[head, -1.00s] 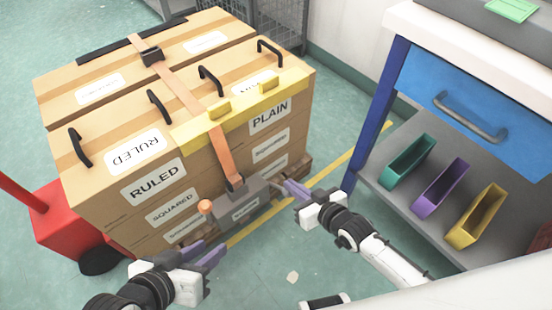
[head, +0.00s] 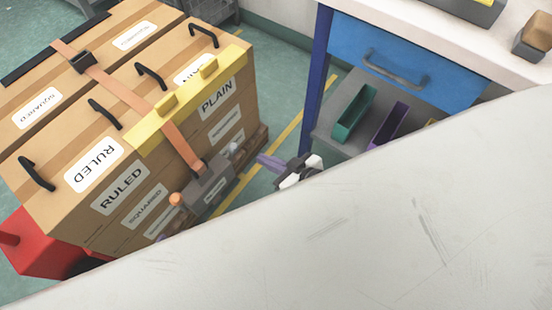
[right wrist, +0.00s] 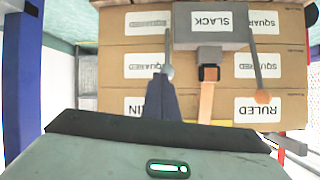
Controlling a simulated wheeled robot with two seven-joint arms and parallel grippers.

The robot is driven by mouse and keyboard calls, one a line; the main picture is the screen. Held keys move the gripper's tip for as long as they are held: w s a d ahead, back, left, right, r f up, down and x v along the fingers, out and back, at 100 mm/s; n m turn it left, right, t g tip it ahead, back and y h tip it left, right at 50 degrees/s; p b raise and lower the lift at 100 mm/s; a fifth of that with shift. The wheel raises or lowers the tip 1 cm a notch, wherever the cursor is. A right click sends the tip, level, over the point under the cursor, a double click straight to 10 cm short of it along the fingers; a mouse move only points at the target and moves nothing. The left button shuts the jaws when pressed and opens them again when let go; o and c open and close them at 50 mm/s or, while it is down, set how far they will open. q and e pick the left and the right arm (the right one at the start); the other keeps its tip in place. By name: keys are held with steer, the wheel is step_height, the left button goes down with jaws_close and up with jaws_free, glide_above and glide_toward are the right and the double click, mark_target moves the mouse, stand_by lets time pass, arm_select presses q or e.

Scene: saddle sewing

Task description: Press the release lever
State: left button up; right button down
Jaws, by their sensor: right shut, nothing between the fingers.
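A grey strap tensioner (head: 209,181) hangs on the near side of the stacked cartons, at the lower end of an orange strap (head: 181,142). In the right wrist view the tensioner (right wrist: 211,26) carries the label SLACK. One lever has an orange knob (head: 176,199), the other a grey knob (head: 233,147); I cannot tell which is the release lever. My right gripper (head: 262,160) is shut and empty, just right of the grey knob. In the right wrist view its fingertips (right wrist: 163,84) overlap the grey knob; contact is unclear. My left gripper is out of sight.
A large pale surface fills the lower right of the head view and hides much. The cartons (head: 122,188) stand beside a red pallet truck (head: 40,245). A workbench with a blue drawer (head: 400,62) and a green bin (head: 354,112) stands right. Green floor separates them.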

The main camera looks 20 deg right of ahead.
steer(key=s, duration=0.1)
steer(key=s+d, duration=0.1)
steer(key=s, duration=0.1)
steer(key=shift+s+d+r+p, duration=0.15)
steer(key=shift+d+r+p, duration=0.15)
steer(key=shift+r+p, duration=0.05)
